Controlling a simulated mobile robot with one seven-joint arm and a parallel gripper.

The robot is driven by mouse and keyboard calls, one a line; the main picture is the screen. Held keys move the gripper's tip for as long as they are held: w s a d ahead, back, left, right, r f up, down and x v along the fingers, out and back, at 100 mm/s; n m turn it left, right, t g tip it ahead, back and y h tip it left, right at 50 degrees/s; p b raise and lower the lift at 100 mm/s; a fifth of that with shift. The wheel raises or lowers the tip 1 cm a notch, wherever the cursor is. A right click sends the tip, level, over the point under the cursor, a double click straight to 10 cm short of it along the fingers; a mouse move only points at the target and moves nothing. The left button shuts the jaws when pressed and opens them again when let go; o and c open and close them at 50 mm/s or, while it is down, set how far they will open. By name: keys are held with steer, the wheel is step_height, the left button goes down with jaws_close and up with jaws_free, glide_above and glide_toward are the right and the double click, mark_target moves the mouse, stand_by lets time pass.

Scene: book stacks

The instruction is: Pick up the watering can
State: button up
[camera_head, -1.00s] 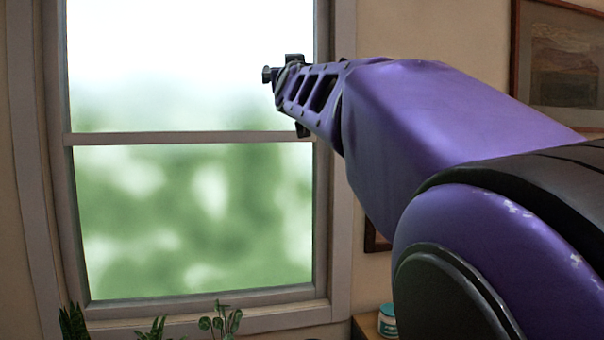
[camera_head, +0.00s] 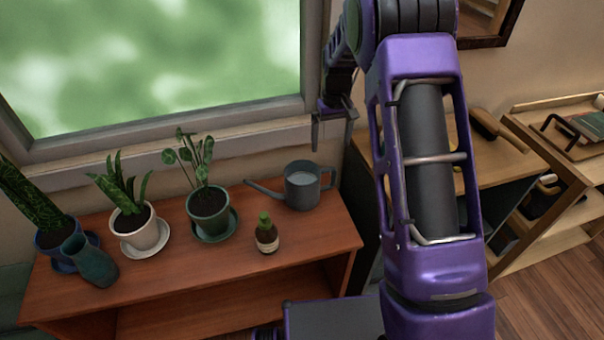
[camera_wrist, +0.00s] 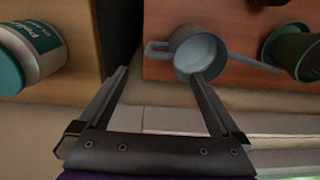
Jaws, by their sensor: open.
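The grey watering can (camera_head: 302,187) stands upright at the right end of a reddish wooden shelf unit (camera_head: 170,284), its spout to the left and its handle to the right. In the wrist view the watering can (camera_wrist: 186,46) lies beyond the fingertips, with its handle on the left and spout on the right. My gripper (camera_head: 333,115) is open and empty, above and a little right of the can, near the window frame. In the wrist view my gripper (camera_wrist: 158,74) has its fingers wide apart. One fingertip overlaps the can's body in the picture; I see no grasp.
A green-potted plant (camera_head: 208,208), a white-potted plant (camera_head: 137,226) and a blue vase (camera_head: 92,262) stand to the left. A teal-lidded jar (camera_wrist: 34,52) sits on the neighbouring wooden surface.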

steer(key=shift+w+f+b, duration=0.15)
steer(key=shift+f+b, duration=0.3)
steer(key=shift+f, duration=3.95)
steer(key=shift+w+f+b, duration=0.15)
steer(key=shift+f+b, duration=0.25)
steer(key=shift+f, duration=3.95)
steer(key=shift+d+r, duration=0.1)
jaws_close()
